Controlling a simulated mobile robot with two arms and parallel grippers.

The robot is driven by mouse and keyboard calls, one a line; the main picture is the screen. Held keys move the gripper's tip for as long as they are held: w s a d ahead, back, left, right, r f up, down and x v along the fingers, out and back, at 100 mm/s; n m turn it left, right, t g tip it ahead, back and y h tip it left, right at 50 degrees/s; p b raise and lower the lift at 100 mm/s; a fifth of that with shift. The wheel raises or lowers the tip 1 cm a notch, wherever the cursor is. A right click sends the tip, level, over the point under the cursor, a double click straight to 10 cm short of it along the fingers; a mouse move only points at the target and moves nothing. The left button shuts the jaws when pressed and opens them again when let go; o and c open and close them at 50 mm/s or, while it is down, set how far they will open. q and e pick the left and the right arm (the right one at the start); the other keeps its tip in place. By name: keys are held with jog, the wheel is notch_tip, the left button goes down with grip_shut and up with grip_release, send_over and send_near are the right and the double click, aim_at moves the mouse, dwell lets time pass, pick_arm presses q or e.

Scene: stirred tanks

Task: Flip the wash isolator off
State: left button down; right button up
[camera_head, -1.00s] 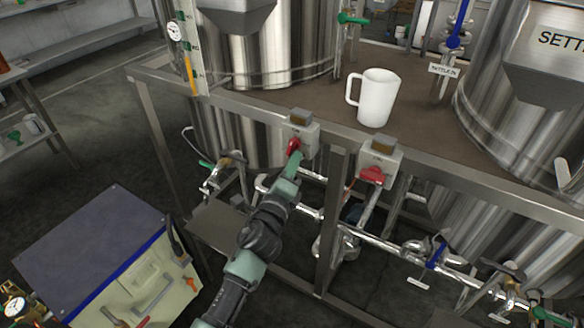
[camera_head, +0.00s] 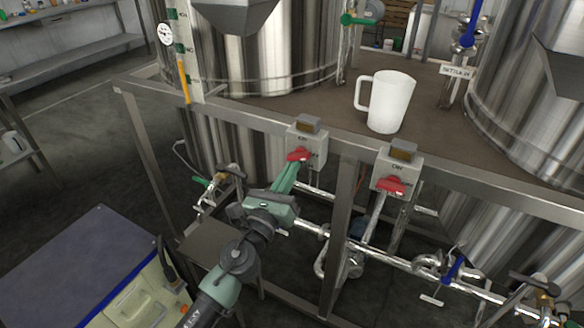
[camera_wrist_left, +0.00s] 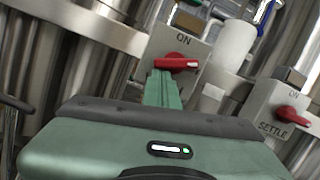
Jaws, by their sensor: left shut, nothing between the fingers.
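Two grey switch boxes with red rotary handles are on the tank frame's front rail. The left box (camera_head: 311,143) has a red handle (camera_head: 299,155) lying roughly sideways. Its "ON" mark shows in the left wrist view, but its name is hidden behind my fingers. The right box (camera_head: 402,167) has a red handle (camera_head: 391,187) also lying roughly sideways; the wrist view reads "SETTLE" on this box (camera_wrist_left: 274,110). My left gripper (camera_head: 291,166) is shut and empty, its green fingertips (camera_wrist_left: 163,76) right at the left handle's underside. I cannot tell whether they touch. My right gripper is out of view.
A white jug (camera_head: 390,102) stands on the brown deck (camera_head: 330,105) behind the boxes, between steel tanks. Pipes and valves (camera_head: 430,262) run below the rail. A cabinet (camera_head: 85,262) stands at the lower left. Open floor lies left of the frame.

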pick_arm(q)
jog(key=shift+a+r, duration=0.1)
jog(key=shift+a, duration=0.05)
jog(key=r+v, duration=0.3)
jog(key=v, duration=1.1)
jog(key=shift+s+a+f, duration=0.2)
jog(key=shift+s+a, duration=0.15)
jog(key=shift+s, duration=0.2)
